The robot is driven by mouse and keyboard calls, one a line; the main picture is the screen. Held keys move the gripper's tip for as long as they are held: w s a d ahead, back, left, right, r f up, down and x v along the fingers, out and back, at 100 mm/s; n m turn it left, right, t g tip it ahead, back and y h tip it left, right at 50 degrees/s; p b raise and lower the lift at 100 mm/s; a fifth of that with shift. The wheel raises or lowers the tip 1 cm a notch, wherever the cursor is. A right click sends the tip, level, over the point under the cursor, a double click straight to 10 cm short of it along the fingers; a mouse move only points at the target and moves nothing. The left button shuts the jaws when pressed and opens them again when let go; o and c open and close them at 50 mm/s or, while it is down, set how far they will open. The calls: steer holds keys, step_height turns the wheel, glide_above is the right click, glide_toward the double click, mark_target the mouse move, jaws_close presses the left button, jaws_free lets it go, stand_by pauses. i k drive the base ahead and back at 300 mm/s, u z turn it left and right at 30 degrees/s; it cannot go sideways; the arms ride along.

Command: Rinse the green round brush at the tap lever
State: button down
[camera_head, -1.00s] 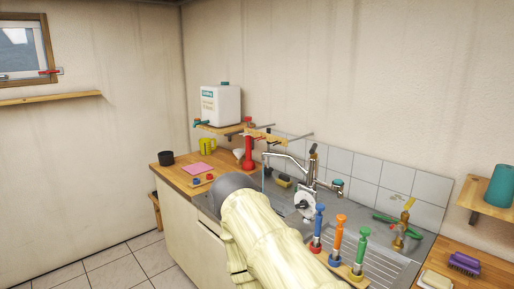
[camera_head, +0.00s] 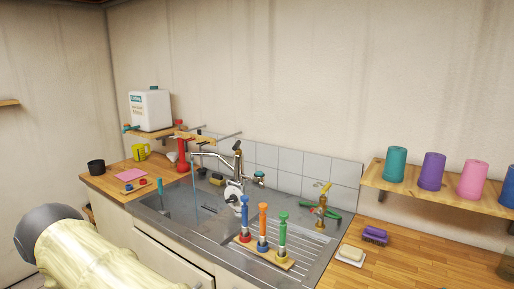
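The green round brush (camera_head: 282,237) stands upright at the right end of a small wooden holder (camera_head: 285,263) on the ribbed drainboard. An orange brush (camera_head: 263,224) and a blue brush (camera_head: 244,214) stand beside it. The sink tap (camera_head: 212,156) rises behind the basin, its lever (camera_head: 238,146) upright on top. A thin bluish line, which looks like running water (camera_head: 194,186), hangs below the spout. A second, brass tap (camera_head: 321,206) with a yellow lever (camera_head: 323,187) stands to the right, a green item beside it. My arm crosses the lower left; my gripper is not visible.
A purple brush (camera_head: 375,235) and a soap dish (camera_head: 350,255) lie on the right counter. Coloured cups (camera_head: 432,171) stand on a wall shelf above. A white canister (camera_head: 150,110) sits on the left shelf. The counter's right front looks mostly clear.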

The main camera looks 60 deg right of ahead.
mark_target(236, 146)
steer(key=k, duration=0.5)
steer(key=z, duration=1.8)
